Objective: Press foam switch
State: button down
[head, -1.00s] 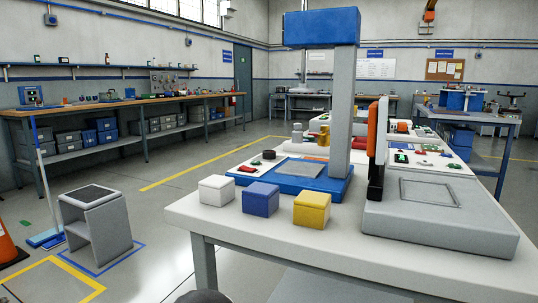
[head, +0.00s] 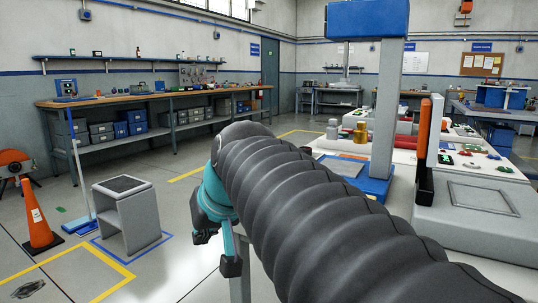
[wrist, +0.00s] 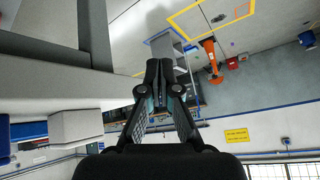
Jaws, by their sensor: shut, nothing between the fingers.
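No part is clearly marked as the foam switch. Candidate controls are small red and green parts (head: 446,159) behind the grey slab (head: 483,197) at the right of the head view. A press with a blue head (head: 367,18) and blue base (head: 376,186) stands left of them. My gripper (wrist: 160,66) is shut and empty in the wrist view, in the air beside the table edge. In the head view my black-sleeved arm hides the near table. A white block (wrist: 76,127) and part of a blue block (wrist: 4,138) show left of my gripper in the wrist view.
A grey stool (head: 128,212) and an orange cone (head: 38,228) stand on the floor at left. A long workbench (head: 150,98) runs along the back wall. Floor between the stool and the workbench is open.

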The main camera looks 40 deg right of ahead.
jog(key=shift+n+t+y, duration=0.3)
jog(key=shift+n+y, duration=0.2)
jog(key=w+d+r, duration=0.2)
jog(key=d+r, duration=0.1)
jog(key=d, duration=0.1)
jog(key=w+d+r, duration=0.2)
jog(key=d+r, duration=0.2)
jog(key=w+d+r, duration=0.2)
jog(key=d+r, duration=0.1)
jog(key=d, duration=0.2)
jog(key=shift+w+d+r+p, duration=0.1)
jog(key=shift+r+p, duration=0.2)
jog(key=s+d+n, duration=0.1)
jog(key=d, duration=0.4)
jog(key=s+d+r+n+y, duration=0.1)
jog(key=d+n, duration=0.1)
jog(key=d, duration=0.4)
jog(key=s+d+r+n+t+y, duration=0.1)
jog(key=s+d+n, duration=0.1)
jog(key=d, duration=0.3)
jog(key=shift+d+r+p, duration=0.2)
jog(key=shift+r+p, duration=0.05)
jog(key=shift+p, duration=0.05)
jog(key=shift+s+d+n, duration=0.25)
jog(key=shift+d+n, duration=0.15)
jog(key=shift+w, duration=0.1)
jog(key=x, duration=1)
jog(key=shift+a+r, duration=0.15)
jog(key=shift+a, duration=0.05)
